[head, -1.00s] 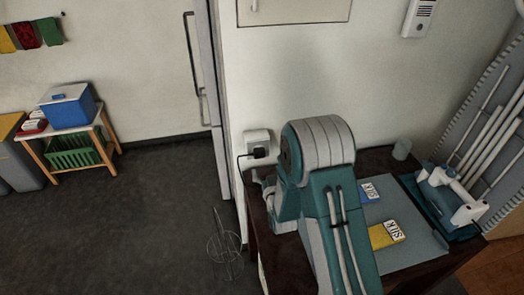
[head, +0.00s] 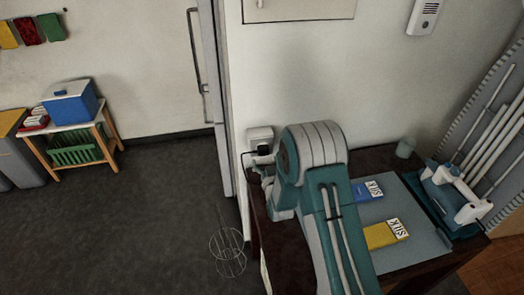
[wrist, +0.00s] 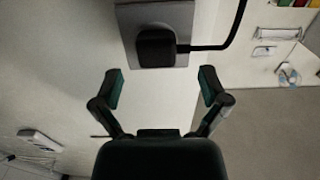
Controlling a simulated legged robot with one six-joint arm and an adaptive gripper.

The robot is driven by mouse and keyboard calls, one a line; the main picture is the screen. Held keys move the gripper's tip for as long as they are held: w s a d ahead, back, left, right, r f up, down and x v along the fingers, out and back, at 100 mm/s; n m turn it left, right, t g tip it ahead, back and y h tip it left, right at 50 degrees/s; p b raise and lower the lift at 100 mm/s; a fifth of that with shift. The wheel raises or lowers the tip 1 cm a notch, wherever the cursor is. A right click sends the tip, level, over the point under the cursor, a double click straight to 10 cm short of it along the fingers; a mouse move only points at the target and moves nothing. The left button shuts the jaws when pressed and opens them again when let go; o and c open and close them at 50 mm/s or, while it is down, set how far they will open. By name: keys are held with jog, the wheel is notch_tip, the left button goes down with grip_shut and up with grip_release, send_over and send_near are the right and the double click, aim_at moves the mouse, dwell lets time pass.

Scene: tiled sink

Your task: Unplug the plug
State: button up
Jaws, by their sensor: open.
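The black plug (wrist: 156,46) sits in a grey square wall socket plate (wrist: 180,18) in the wrist view, with its black cord (wrist: 228,35) running off to the right and up. My gripper (wrist: 160,88) is open and empty, its two fingers spread wide. In the wrist view the fingertips are just below the plug, one to each side, and apart from it. In the head view the plug (head: 264,150) shows dark on the light socket (head: 259,134), on the wall left of my arm.
A wire object (head: 228,252) stands on the floor. Open floor lies left.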

aim_at(264, 153)
jog(key=w, duration=0.3)
jog(key=shift+w+a, duration=0.35)
jog(key=shift+w, duration=0.3)
jog(key=shift+d, duration=0.1)
dwell(0.4)
grip_shut()
jog(key=shift+s, duration=0.2)
jog(key=shift+s+d, duration=0.2)
jog(key=shift+s, duration=0.7)
jog(key=shift+s+d, duration=0.15)
jog(key=shift+s, duration=0.8)
jog(key=shift+s+d, duration=0.2)
jog(key=shift+s, duration=0.7)
jog(key=shift+d, duration=0.1)
